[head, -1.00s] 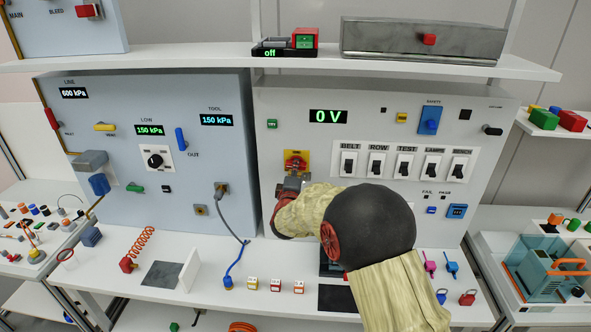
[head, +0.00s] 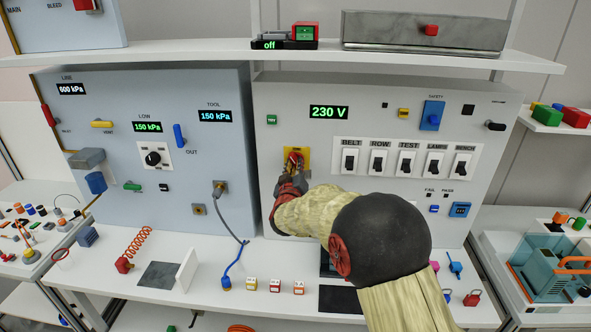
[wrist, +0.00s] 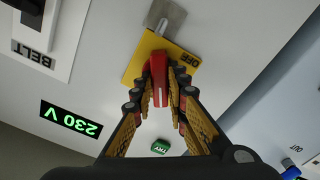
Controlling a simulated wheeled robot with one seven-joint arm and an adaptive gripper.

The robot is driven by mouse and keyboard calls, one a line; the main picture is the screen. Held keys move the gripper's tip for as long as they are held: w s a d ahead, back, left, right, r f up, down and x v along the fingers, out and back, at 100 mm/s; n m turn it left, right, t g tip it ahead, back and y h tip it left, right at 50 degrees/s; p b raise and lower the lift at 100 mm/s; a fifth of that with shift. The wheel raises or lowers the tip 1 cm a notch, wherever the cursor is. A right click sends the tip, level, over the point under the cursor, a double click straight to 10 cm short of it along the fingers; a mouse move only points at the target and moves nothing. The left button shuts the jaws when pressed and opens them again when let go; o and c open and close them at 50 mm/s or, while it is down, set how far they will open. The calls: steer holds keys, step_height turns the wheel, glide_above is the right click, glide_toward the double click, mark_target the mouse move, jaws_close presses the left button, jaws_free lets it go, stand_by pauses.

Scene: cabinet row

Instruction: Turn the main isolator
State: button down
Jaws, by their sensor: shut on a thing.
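The main isolator is a red handle (head: 294,158) on a yellow plate (head: 304,154) at the left of the right-hand cabinet front. In the wrist view, which is upside down, the red handle (wrist: 159,72) stands out from the yellow plate (wrist: 133,66) marked OFF. My gripper (wrist: 166,90) is shut on the handle, with one finger on each side of it. In the head view my gripper (head: 292,172) covers the lower part of the isolator. The display (head: 329,112) above reads 230 V, also in the wrist view (wrist: 71,118).
A row of labelled switches (head: 407,160) sits right of the isolator. A green TRY button (head: 271,119) is at its upper left, and a grey metal tab (wrist: 165,17) borders the plate. A shelf (head: 200,56) runs above, and small items lie on the bench below.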

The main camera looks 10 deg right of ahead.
steer(key=m+b, duration=0.3)
steer(key=m, duration=0.3)
steer(key=shift+f, duration=0.2)
steer(key=shift+m, duration=0.3)
steer(key=c, duration=1.8)
jaws_free()
steer(key=shift+r, duration=0.1)
steer(key=shift+o, duration=0.2)
steer(key=v, duration=1.2)
